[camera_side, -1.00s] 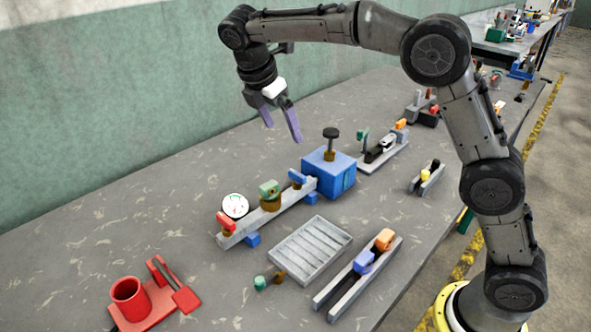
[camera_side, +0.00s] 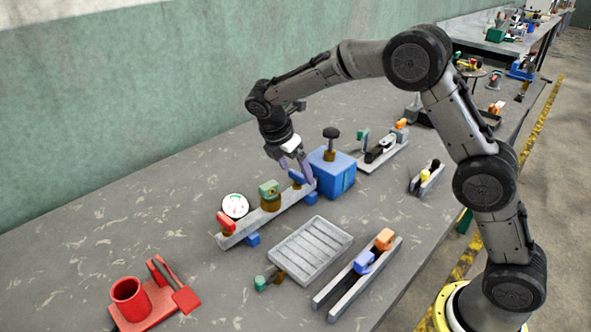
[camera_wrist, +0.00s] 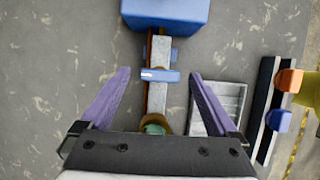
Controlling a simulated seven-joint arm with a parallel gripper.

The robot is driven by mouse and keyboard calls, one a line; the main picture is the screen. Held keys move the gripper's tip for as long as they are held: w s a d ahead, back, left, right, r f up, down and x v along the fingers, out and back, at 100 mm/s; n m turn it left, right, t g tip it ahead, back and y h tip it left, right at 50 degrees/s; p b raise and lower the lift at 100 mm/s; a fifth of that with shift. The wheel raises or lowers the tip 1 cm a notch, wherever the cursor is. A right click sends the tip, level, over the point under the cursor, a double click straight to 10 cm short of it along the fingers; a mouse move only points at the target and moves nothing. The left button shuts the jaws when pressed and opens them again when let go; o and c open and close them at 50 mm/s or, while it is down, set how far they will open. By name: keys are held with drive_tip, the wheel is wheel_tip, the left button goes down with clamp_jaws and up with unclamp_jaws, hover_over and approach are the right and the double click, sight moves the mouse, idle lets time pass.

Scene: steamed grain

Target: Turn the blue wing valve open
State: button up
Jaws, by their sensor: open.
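The blue wing valve (camera_side: 296,177) sits on the grey bar (camera_side: 240,231), at the end near the blue box (camera_side: 341,176). In the wrist view the blue wing (camera_wrist: 160,75) lies crosswise over the bar, ahead of the fingertips and between their lines. My gripper (camera_side: 297,168) is low at the valve in the side view, its purple fingers partly covering it. Contact with the wing cannot be told. A green valve (camera_side: 270,190) and a red valve (camera_side: 226,222) stand further along the bar.
A round white gauge (camera_side: 235,206) stands behind the bar. A grey slotted tray (camera_side: 310,250) and a rail with blue and orange pieces (camera_side: 358,277) lie in front. A red cup (camera_side: 129,297) is at front left. The table at left is clear.

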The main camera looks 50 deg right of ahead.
drive_tip(key=shift+d+f, duration=0.15)
drive_tip(key=shift+f, duration=0.2)
drive_tip(key=c, duration=1.4)
